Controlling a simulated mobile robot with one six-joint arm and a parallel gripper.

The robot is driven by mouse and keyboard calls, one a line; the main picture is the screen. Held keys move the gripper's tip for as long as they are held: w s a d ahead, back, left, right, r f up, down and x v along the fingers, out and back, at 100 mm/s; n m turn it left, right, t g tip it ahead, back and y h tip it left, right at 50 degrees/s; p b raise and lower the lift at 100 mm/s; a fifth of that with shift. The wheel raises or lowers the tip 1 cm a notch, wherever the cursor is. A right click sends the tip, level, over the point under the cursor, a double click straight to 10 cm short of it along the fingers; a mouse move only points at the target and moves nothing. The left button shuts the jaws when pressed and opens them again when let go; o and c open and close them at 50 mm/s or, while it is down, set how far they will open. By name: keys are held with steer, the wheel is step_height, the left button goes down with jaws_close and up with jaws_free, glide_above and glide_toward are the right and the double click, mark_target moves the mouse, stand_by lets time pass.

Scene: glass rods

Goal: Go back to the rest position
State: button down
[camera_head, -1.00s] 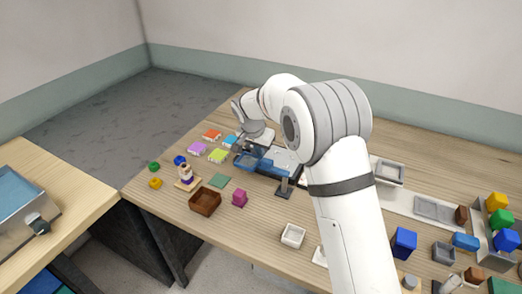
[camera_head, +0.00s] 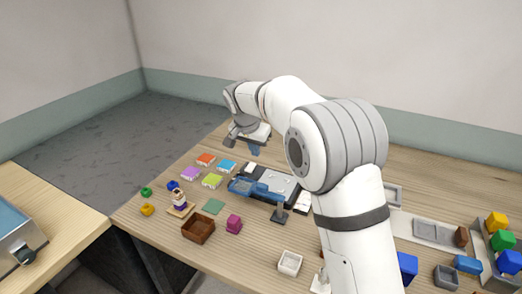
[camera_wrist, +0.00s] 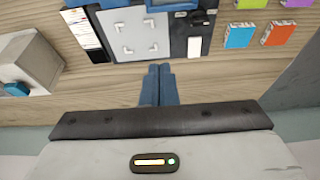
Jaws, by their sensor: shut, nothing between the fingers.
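My gripper (camera_wrist: 158,72) shows in the wrist view with its two blue fingers together and nothing between them. In the head view my gripper (camera_head: 254,150) hangs above the far side of the table, behind a dark station with a grey plate (camera_head: 283,183). It is clear of the table top. In the wrist view the same plate (camera_wrist: 130,38) lies ahead of the fingertips, with bare wood between. No glass rod can be made out.
Coloured tiles, such as a lime one (camera_head: 212,181), lie farther left. Several coloured blocks and grey trays (camera_head: 446,276) crowd the right.

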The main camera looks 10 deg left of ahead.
steer(key=s+d+r+n, duration=0.1)
steer(key=s+d+r, duration=0.2)
steer(key=s+d, duration=0.45)
steer(key=s+d+r+n, duration=0.1)
steer(key=s+d+r, duration=0.3)
steer(key=d, duration=0.6)
steer(key=s+d+f, duration=0.2)
steer(key=s+d, duration=0.2)
steer(key=s, duration=0.3)
steer(key=s+d+f+n, duration=0.1)
steer(key=s+d+f, duration=0.1)
steer(key=s, duration=0.6)
steer(key=s+d+f+y, duration=0.1)
steer(key=s+d+f, duration=0.1)
steer(key=s+d, duration=0.3)
steer(key=s, duration=0.2)
steer(key=shift+s+d+f+g, duration=0.2)
steer(key=shift+s+d+g, duration=0.15)
steer(key=shift+s+g, duration=0.05)
